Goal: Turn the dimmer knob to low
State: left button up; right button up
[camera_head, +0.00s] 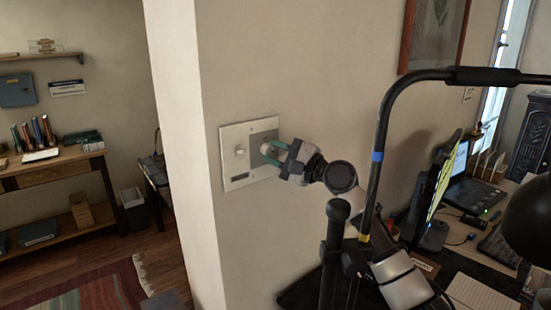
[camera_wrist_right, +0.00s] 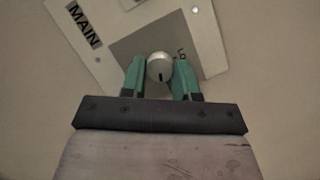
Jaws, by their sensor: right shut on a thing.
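A pale wall plate (camera_head: 231,173) is fixed to the wall near its corner, with a darker grey panel on its right part. A white control (camera_head: 240,151) sits on its left part. My right gripper (camera_head: 268,152) is at the grey panel. In the right wrist view the round dimmer knob (camera_wrist_right: 160,67) sits between the two green fingers of my right gripper (camera_wrist_right: 160,76), which is shut on it. A dark mark shows on the knob. The plate (camera_wrist_right: 205,38) looks rotated there, with "MAIN" and a partly hidden "LO" label. My left gripper is not in view.
A desk with a monitor (camera_head: 440,195), a laptop (camera_head: 458,165) and a black lamp (camera_head: 530,220) stands at the right. A wooden table with books (camera_head: 35,133) stands at the far left. The wall around the plate is bare.

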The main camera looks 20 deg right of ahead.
jog(key=shift+n+g, duration=0.4)
jog(key=shift+n, duration=0.6)
jog(key=n, duration=0.1)
jog(key=n+g+p, duration=0.1)
jog(key=shift+r+n+h, duration=0.2)
jog(key=shift+n+h, duration=0.1)
jog(key=shift+h, duration=0.1)
jog(key=n+p, duration=0.1)
jog(key=n, duration=0.1)
jog(key=n+g+h+p, duration=0.1)
jog(key=n, duration=0.1)
jog(key=shift+r+h, duration=0.15)
jog(key=shift+h, duration=0.15)
jog(key=n+h+p, duration=0.1)
jog(key=n+p, duration=0.1)
jog(key=n+h+p, duration=0.1)
jog(key=n+p, duration=0.1)
jog(key=shift+a+r+n+h, duration=0.15)
jog(key=shift+n+h, duration=0.15)
jog(key=shift+n, duration=0.1)
jog(key=shift+s+a+n+h+p, duration=0.1)
jog(key=shift+n+h+p, duration=0.6)
jog(key=shift+n+p, duration=0.45)
jog(key=shift+n+h+p, duration=0.5)
jog(key=shift+n+p, duration=0.05)
jog(key=shift+n, duration=0.3)
jog(key=shift+f, duration=0.2)
jog(key=o, duration=0.9)
jog(key=shift+r, duration=0.1)
